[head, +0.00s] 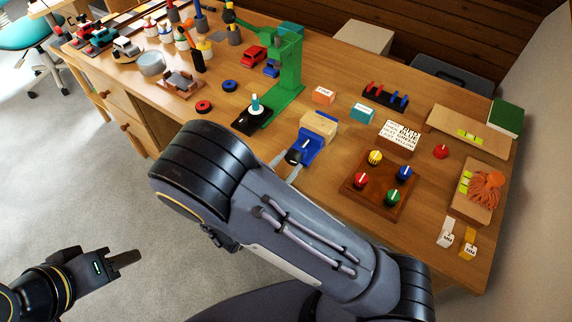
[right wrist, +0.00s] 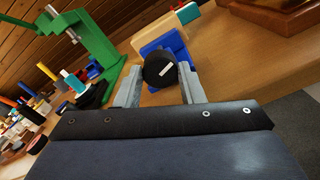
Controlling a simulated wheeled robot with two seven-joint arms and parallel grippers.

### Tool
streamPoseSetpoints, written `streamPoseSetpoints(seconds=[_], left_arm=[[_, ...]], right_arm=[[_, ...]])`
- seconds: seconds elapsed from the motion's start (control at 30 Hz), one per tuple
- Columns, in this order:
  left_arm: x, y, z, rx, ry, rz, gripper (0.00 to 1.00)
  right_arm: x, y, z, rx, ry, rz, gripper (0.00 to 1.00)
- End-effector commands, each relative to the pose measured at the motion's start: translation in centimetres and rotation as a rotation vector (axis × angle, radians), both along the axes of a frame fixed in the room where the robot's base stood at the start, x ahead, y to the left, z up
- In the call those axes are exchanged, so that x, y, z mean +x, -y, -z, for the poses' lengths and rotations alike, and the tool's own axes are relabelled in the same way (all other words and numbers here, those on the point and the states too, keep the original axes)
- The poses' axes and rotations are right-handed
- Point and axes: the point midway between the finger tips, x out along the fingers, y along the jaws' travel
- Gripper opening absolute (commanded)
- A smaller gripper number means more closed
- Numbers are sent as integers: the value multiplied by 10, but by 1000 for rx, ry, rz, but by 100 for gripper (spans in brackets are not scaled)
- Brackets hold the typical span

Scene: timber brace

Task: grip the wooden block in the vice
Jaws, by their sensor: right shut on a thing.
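The blue vice (head: 312,146) stands near the front edge of the bench, with a dark round handle (right wrist: 159,71) facing me. The pale wooden block (head: 320,122) is at the vice's far side; in the right wrist view it shows (right wrist: 176,42) behind the blue front part. Whether the jaws touch it I cannot tell. My right gripper (right wrist: 160,82) is shut on the handle, one finger on each side; it also shows in the head view (head: 290,166), partly hidden by my arm. My left gripper (head: 126,258) is out over the floor, away from the bench; its finger gap is unclear.
A green press-like stand (head: 287,65) rises left of the vice. A wooden board with coloured knobs (head: 367,205) lies to the right. Small orange (head: 323,95) and teal (head: 362,112) labelled blocks stand behind the vice. Red and blue rings lie further left.

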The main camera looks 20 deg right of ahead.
Motion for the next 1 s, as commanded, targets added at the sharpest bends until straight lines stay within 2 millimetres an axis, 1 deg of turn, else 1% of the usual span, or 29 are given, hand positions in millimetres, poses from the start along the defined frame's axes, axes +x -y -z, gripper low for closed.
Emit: streamPoseSetpoints(seconds=[0.03, 0.07, 0.2, 0.23, 0.47, 0.57, 0.67, 0.9, 1.0], left_arm=[[0, 0, 0, 0, 0, 0, 36], [0, 0, 0, 0, 0, 0, 36], [0, 0, 0, 0, 0, 0, 36], [0, 0, 0, 0, 0, 0, 36], [0, 0, 0, 0, 0, 0, 36], [0, 0, 0, 0, 0, 0, 36], [0, 0, 2, 0, 0, 0, 36], [0, 0, 4, 0, 0, 0, 36], [0, 0, 5, 0, 0, 0, 36]], right_arm=[[0, 0, 0, 1, -1, 0, 12], [0, 0, 0, 0, -1, 0, 36], [0, 0, 0, 0, -1, 0, 55], [0, 0, 0, 0, -1, 0, 57], [0, 0, 0, -1, -1, 0, 57], [-2, -4, 0, 0, 0, -1, 57], [-9, -14, 1, 0, 0, -3, 57], [-35, -47, 1, 0, 0, -4, 57], [-42, -56, 0, 1, 0, -3, 57]])
